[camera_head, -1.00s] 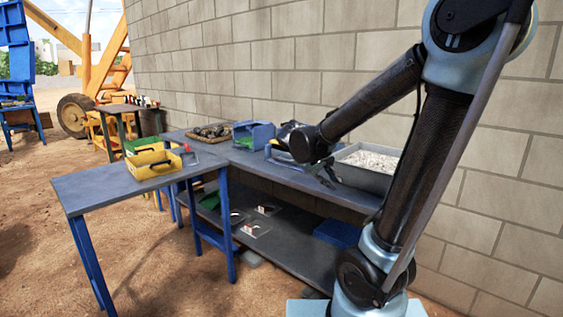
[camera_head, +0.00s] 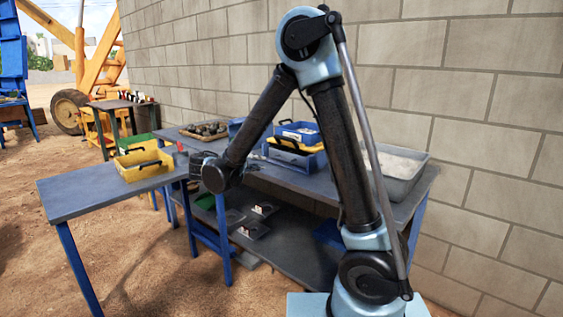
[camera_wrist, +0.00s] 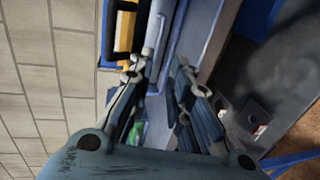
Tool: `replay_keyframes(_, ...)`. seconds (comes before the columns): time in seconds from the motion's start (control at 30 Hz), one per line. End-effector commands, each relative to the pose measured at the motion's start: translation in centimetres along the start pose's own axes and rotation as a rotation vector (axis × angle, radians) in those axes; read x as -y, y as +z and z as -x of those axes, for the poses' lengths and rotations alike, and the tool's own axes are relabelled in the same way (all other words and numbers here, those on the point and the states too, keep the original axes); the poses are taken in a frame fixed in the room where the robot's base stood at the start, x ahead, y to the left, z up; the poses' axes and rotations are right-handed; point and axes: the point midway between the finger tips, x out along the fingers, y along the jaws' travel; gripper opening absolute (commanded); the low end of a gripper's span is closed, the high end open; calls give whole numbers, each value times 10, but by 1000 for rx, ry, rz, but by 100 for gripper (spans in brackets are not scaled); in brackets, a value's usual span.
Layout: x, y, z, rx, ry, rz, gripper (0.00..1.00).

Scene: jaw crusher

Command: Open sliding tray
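A blue and yellow unit with dark handles (camera_head: 295,146) stands on the back bench. I cannot tell which part of it is the sliding tray. In the wrist view, a yellow part with a black handle (camera_wrist: 124,32) shows at the upper left, beside a long pale-grey bar and a blue surface. My gripper (camera_wrist: 163,62) is open in the wrist view, its two fingers apart and nothing seen between them. Its left fingertip appears close to the handle; I cannot tell whether they touch.
A grey bin of pale gravel (camera_head: 401,165) stands at the bench's right. A tray of dark stones (camera_head: 205,130) stands at its back left. Yellow bins (camera_head: 143,164) sit on the left table (camera_head: 85,188), whose front is clear. The block wall (camera_head: 480,120) stands behind.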

Motion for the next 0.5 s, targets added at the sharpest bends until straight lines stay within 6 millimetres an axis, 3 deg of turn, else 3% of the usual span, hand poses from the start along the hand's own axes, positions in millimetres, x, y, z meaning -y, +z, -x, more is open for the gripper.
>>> replay_keyframes(0.17,3,-6,1,-11,9,1,18)
replay_keyframes(0.5,3,-8,-48,-16,8,3,18)
